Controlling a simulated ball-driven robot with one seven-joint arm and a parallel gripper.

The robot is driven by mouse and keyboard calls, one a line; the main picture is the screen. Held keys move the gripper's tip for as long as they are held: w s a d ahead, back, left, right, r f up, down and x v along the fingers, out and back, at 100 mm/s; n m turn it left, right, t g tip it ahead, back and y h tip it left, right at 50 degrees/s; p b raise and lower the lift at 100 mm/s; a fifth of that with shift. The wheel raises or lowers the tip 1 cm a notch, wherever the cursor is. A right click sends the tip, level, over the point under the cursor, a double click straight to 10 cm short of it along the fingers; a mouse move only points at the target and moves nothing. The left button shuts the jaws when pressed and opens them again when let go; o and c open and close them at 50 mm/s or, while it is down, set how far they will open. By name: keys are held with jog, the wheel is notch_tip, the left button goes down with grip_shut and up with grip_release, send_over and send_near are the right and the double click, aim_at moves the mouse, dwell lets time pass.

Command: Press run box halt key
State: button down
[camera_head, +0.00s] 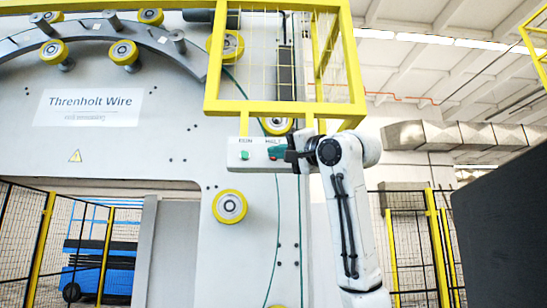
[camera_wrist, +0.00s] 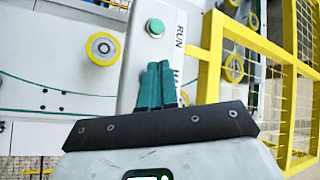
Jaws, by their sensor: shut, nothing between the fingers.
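The run box (camera_head: 233,162) is a pale box on the machine's front, below the yellow cage, with RUN and HALT lettering. Its green run key (camera_head: 244,155) is in plain view. In the wrist view the box (camera_wrist: 138,50) stands on end, with the green key (camera_wrist: 155,28) near its top. My gripper (camera_head: 274,153) is shut and empty, its teal fingertips at the HALT end of the box. In the wrist view the fingers (camera_wrist: 157,82) cover that end and part of the HALT lettering. The halt key is hidden behind them. I cannot tell whether the fingertips touch it.
A yellow cage (camera_head: 285,108) juts out just above the box and my gripper. A yellow roller (camera_head: 230,207) sits below the box on the machine face. A green cable runs down beside it. A dark panel (camera_head: 500,230) stands at the right.

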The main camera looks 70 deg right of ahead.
jog(key=a, duration=0.1)
jog(key=s+a+b, duration=0.1)
jog(key=a, duration=0.1)
jog(key=s+a+b, duration=0.1)
jog(key=shift+a, duration=0.3)
dwell(0.3)
dwell(0.8)
